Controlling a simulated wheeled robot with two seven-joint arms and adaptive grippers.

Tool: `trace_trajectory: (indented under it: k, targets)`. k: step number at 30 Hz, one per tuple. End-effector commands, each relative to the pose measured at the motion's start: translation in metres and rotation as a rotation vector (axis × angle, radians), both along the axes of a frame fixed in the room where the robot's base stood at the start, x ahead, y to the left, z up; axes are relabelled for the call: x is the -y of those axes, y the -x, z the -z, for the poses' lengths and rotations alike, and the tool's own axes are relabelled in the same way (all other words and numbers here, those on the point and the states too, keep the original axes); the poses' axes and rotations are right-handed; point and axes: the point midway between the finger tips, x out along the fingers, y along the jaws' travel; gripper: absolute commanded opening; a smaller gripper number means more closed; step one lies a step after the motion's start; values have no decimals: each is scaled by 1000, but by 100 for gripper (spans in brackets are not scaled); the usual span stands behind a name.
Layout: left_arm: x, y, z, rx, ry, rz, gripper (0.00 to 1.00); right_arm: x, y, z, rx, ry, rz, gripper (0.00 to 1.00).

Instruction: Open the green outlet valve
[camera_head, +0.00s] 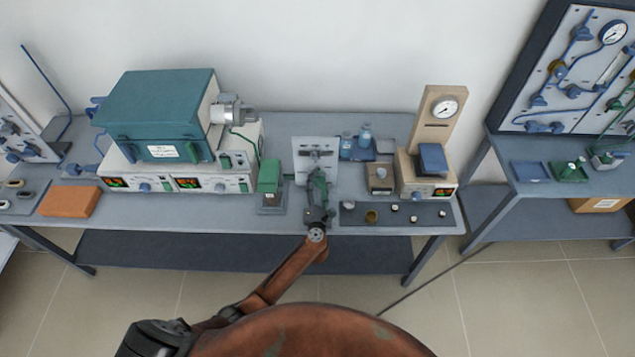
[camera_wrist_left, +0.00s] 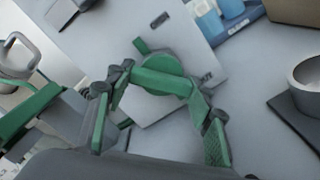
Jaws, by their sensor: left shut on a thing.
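The green outlet valve (camera_wrist_left: 165,75) shows in the left wrist view as a round green hub with a bar handle, on a pale plate (camera_wrist_left: 195,35). In the head view, the pale upright plate (camera_head: 315,150) stands at the middle of the bench, and the valve is small and partly hidden by my gripper. My left gripper (camera_head: 318,203) reaches the front of this plate, and its fingers close around the green handle. Where exactly the fingertips touch is hard to tell, as gripper and handle overlap. My right gripper is not in view.
A teal furnace (camera_head: 155,105) stands on the bench to the left, with a green box (camera_head: 269,177) beside the plate. A dark tray with small cups (camera_head: 392,214) lies close on the right. A gauge stand (camera_head: 440,115) and blue bottles (camera_head: 364,135) are behind it.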

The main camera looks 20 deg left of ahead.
Motion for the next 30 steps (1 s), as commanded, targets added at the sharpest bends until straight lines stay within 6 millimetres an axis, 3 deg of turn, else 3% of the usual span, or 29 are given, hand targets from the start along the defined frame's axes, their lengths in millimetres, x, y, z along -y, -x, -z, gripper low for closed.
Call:
trace_trajectory:
  k: [3, 12, 30]
  targets:
    - [2, 0, -4, -33, -105, 3, 24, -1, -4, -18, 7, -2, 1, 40]
    - [2, 0, -4, -107, -364, 4, 24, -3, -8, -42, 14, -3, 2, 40]
    - [2, 0, -2, -183, -637, 6, 24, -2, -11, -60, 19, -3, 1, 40]
